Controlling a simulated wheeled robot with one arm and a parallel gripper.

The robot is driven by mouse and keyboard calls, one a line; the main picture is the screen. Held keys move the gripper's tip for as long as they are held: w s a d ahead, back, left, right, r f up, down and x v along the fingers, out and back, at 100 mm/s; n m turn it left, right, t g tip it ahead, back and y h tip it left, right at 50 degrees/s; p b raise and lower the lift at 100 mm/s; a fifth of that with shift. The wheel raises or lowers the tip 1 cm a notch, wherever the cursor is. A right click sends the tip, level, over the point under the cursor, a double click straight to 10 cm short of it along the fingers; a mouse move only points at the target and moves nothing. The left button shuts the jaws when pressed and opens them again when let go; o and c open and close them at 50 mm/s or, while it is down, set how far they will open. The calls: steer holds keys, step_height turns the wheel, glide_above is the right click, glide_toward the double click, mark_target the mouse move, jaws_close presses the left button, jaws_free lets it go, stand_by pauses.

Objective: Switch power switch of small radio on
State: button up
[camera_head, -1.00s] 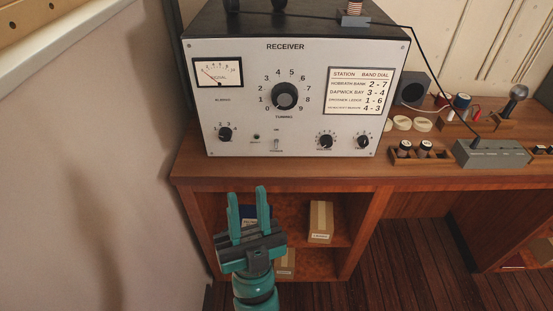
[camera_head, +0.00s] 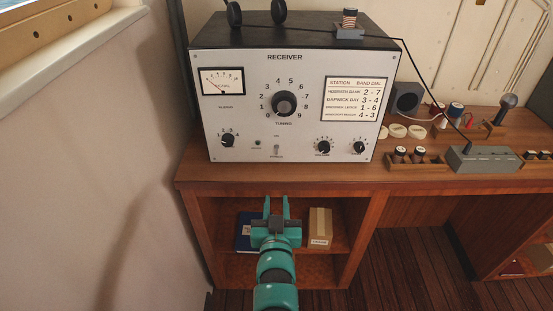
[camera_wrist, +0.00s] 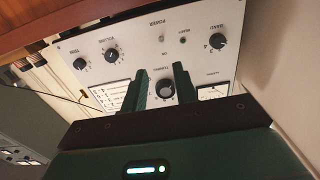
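The radio is a grey-faced box marked RECEIVER (camera_head: 235,105) with a black top, standing on the wooden desk. Its small power switch (camera_head: 276,150) is low on the front, between the ON and POWER labels; its lever is too small to read surely. The switch (camera_wrist: 161,40) also shows in the wrist view, where the panel is upside down. My gripper (camera_head: 276,200) is open and empty, below the desk edge in the head view and apart from the switch. Its two fingers (camera_wrist: 160,70) point toward the panel.
The desk edge (camera_head: 300,180) juts out between my gripper and the panel in the head view. A blue book (camera_head: 243,232) and a box (camera_head: 320,226) sit on the shelf below. A wall (camera_head: 90,150) is close on the left. A grey device (camera_head: 475,158) stands right.

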mark_target(276, 151)
steer(key=w+p, duration=0.3)
steer(key=w, duration=1.4)
steer(key=shift+w+r, duration=0.1)
steer(key=shift+c, duration=0.4)
jaws_close()
